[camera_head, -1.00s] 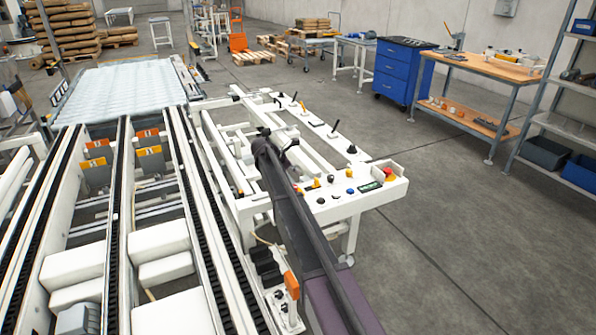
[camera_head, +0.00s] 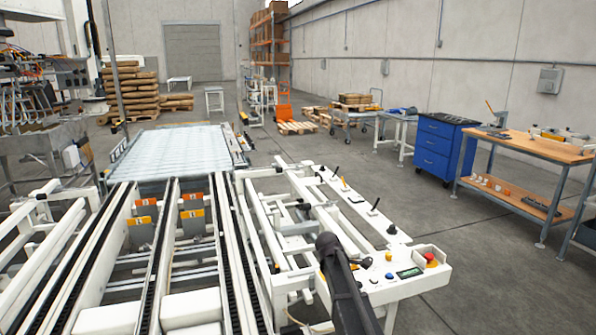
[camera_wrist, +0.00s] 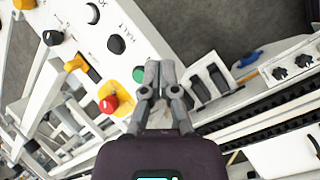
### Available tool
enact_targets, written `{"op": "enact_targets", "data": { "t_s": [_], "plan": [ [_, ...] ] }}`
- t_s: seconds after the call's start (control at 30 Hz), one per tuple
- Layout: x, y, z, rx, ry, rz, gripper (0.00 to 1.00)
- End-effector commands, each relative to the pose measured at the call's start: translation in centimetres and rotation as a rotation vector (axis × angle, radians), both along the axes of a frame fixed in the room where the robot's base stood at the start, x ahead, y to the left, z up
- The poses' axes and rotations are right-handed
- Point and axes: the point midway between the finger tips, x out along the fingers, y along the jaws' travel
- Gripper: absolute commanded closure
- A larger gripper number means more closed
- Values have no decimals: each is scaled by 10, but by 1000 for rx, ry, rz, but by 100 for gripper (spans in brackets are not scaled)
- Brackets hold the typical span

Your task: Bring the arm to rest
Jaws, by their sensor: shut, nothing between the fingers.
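In the wrist view my gripper (camera_wrist: 158,77) is shut and empty, its grey fingertips together. It hangs over the edge of the white control panel (camera_wrist: 118,58), between the panel and the conveyor side. A red mushroom button (camera_wrist: 108,104) on a yellow base shows just left of the fingers. In the head view my dark arm reaches up from the bottom edge beside the white control panel (camera_head: 418,262). The gripper's fingers cannot be made out there.
A conveyor (camera_head: 160,245) with black chains runs along the left to a roller bed (camera_head: 175,153). A blue drawer cabinet (camera_head: 436,148) and a wooden workbench (camera_head: 540,147) stand at the right. Stacked sacks (camera_head: 132,92) are at the back left.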

Motion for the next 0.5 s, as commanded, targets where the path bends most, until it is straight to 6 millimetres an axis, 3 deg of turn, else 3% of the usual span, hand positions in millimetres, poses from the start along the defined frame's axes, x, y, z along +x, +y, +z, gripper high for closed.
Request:
{"op": "enact_targets", "data": {
  "t_s": [0.03,0.5],
  "plan": [
    [-30,-4,6,38,-22,-68,100],
    [-210,-6,27,372,-163,-795,100]
  ]
}}
